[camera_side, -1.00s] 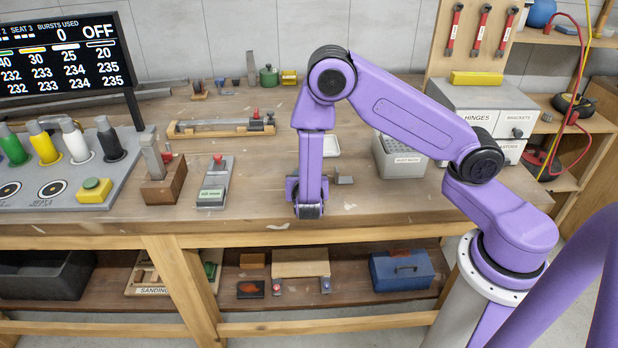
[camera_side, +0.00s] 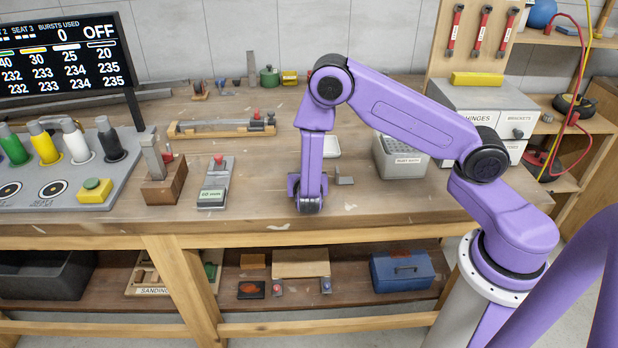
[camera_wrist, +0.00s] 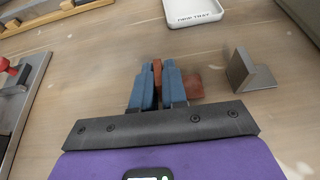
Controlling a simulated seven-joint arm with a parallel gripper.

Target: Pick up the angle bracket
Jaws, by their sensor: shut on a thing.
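My gripper (camera_wrist: 158,82) has blue fingers shut on a rusty reddish-brown piece (camera_wrist: 193,86). A thin upright part of it sits between the fingers and a flat part sticks out to the right, like an L-shaped bracket. A grey L-shaped angle bracket (camera_wrist: 249,72) stands on the bench to the right, apart from the fingers. It also shows in the side view (camera_side: 344,180), just right of my gripper (camera_side: 308,204). There the arm hides the held piece. I cannot tell whether the held piece touches the bench.
A white drip tray (camera_wrist: 194,12) lies behind the brackets. The rust bath (camera_side: 400,158) stands to the right. A grey block with a red knob (camera_side: 215,184) and a wooden stand (camera_side: 164,185) are on the left. The bench front edge is close to the gripper.

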